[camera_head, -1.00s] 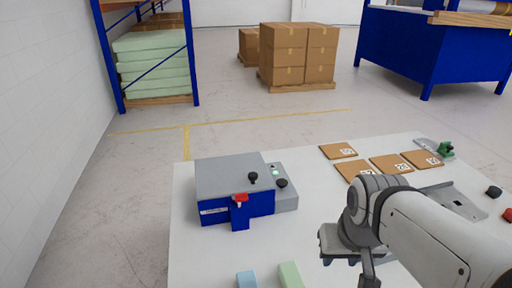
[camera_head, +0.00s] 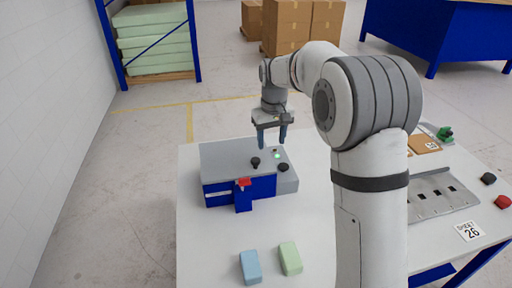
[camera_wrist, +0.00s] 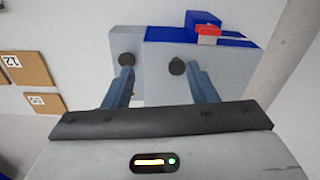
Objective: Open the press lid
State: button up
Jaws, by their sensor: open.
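The press (camera_head: 222,190) is a blue box with a flat grey lid (camera_head: 225,155), which looks shut. A black knob (camera_head: 255,162) stands on the lid, and a red latch (camera_head: 243,182) is on its blue front. A side panel (camera_head: 288,183) carries a second black knob (camera_head: 283,167) and a green light (camera_head: 277,156). My gripper (camera_head: 271,141) is open and empty above the press's right rear part, fingers pointing down. In the wrist view, the lid knob (camera_wrist: 178,67) shows between the fingers, closer to the right one; the panel knob (camera_wrist: 127,60) is by the left finger.
A blue block (camera_head: 250,267) and a green block (camera_head: 290,258) lie in front of the press. Cardboard sheets (camera_wrist: 22,70) and a grey metal fixture (camera_head: 440,195) are on the table's right. The white table (camera_head: 215,235) is clear around the blocks.

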jog(key=n, duration=0.1)
send_over(256, 159)
notch_tip(256, 159, down, 4)
jog(key=shift+s+r+p, duration=0.15)
jog(key=shift+r+p, duration=0.1)
jog(key=shift+p, duration=0.15)
notch_tip(256, 159, down, 8)
jog(key=shift+a+r+p, duration=0.1)
jog(key=shift+p, duration=0.6)
grip_shut()
